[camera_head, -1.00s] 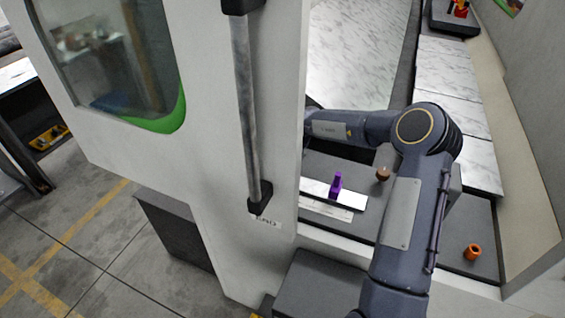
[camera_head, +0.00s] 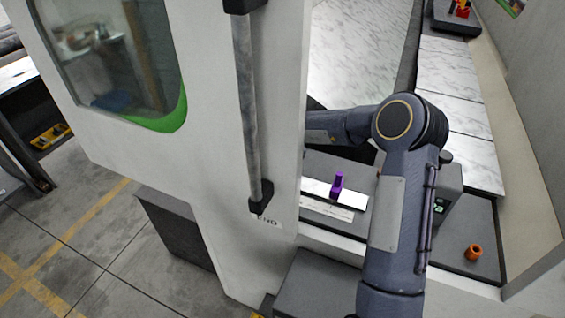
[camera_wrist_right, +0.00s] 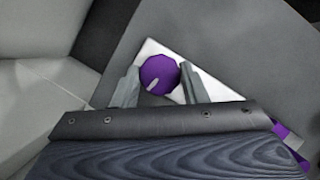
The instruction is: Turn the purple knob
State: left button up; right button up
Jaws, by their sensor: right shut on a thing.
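In the right wrist view, the round purple knob (camera_wrist_right: 159,72) has a pale pointer mark and sits over a white plate (camera_wrist_right: 205,84). My right gripper (camera_wrist_right: 160,78) has one finger on each side of the knob and is shut on it. In the head view, my right arm reaches up and bends left behind the white door, which hides the gripper and the knob. An upright purple lever (camera_head: 338,184) stands on a white plate there. My left gripper is not in view.
The large white door (camera_head: 215,150) with a vertical grey bar handle (camera_head: 248,110) fills the middle left. An orange ring-shaped part (camera_head: 473,252) lies on the dark surface at right. Marbled white panels (camera_head: 455,90) line the back right.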

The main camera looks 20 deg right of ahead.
dwell(0.4)
jog(key=o, duration=1)
jog(key=b+v, duration=0.1)
jog(key=v, duration=0.6)
jog(key=shift+s+r, duration=0.15)
jog(key=shift+r, duration=0.2)
